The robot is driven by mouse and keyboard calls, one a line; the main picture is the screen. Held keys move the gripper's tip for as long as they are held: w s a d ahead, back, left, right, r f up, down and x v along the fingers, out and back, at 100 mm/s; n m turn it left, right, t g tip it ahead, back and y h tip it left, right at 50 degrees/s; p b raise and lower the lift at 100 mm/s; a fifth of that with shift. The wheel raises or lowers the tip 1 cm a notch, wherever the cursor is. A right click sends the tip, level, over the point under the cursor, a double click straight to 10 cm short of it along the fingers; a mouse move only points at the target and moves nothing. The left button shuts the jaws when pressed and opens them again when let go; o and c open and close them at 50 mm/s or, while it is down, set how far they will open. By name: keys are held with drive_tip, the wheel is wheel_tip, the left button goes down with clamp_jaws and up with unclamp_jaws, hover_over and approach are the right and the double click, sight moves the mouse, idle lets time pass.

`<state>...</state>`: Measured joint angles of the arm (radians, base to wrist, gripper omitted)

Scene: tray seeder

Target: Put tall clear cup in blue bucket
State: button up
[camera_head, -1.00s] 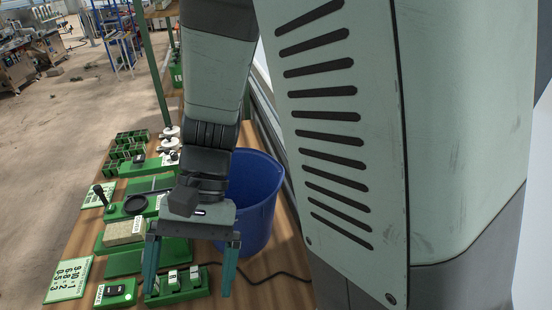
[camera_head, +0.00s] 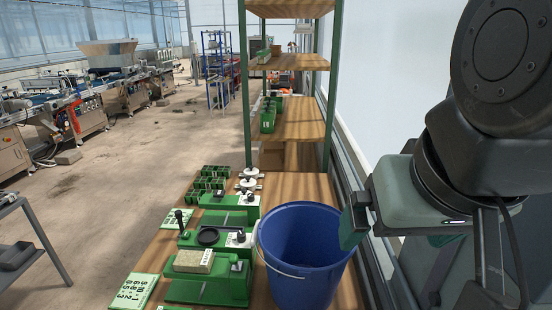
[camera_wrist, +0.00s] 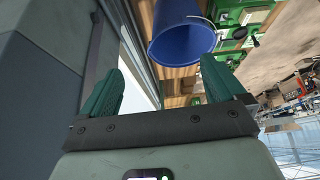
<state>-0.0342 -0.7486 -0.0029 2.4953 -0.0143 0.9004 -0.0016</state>
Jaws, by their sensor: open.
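The blue bucket (camera_head: 300,288) stands upright on the wooden bench, at the lower middle of the head view. Its wire handle hangs down on the near side, and no cup shows in the part of its inside that I see. The bucket (camera_wrist: 180,38) also shows at the top of the wrist view, beyond the fingers. My gripper (camera_wrist: 160,88) is open, with nothing between its green fingers. In the head view it is at the right, with one finger overlapping the bucket's right rim; I cannot tell whether they touch. I see no tall clear cup in any view.
Green seeder parts (camera_head: 208,290) and a tan block (camera_head: 194,261) crowd the bench left of the bucket. A number card (camera_head: 136,292) lies at the bench's left edge. Wooden shelves (camera_head: 300,119) with a green frame stand behind. A wall runs along the right.

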drive_tip(key=w+a+f+n+g+y, duration=0.1)
drive_tip(key=w+a+f+n+g, duration=0.15)
drive_tip(key=a+f, duration=0.65)
drive_tip(key=w+a+f+n+g, duration=0.1)
drive_tip(key=a+f+n+g, duration=0.15)
drive_tip(key=a+f, duration=0.65)
drive_tip(key=s+a+f+n+g+h, duration=0.2)
drive_tip(key=s+a+f, duration=0.25)
drive_tip(key=s, duration=0.35)
drive_tip(key=s+a+f+n+g+h, duration=0.1)
drive_tip(key=s+a+f+n, duration=0.1)
drive_tip(key=s+a+f, duration=0.35)
drive_tip(key=shift+s+d+r+x, duration=0.1)
drive_tip(key=shift+s+d+x, duration=0.15)
drive_tip(key=shift+x, duration=1.75)
drive_tip(key=shift+s+d+r+x, duration=0.1)
drive_tip(key=shift+d+x, duration=0.2)
drive_tip(key=shift+x, duration=1.75)
drive_tip(key=shift+s+d+r+x, duration=0.1)
drive_tip(key=shift+s+d+x, duration=0.15)
drive_tip(key=shift+x, duration=1.75)
drive_tip(key=shift+r, duration=0.1)
drive_tip(key=c, duration=1.3)
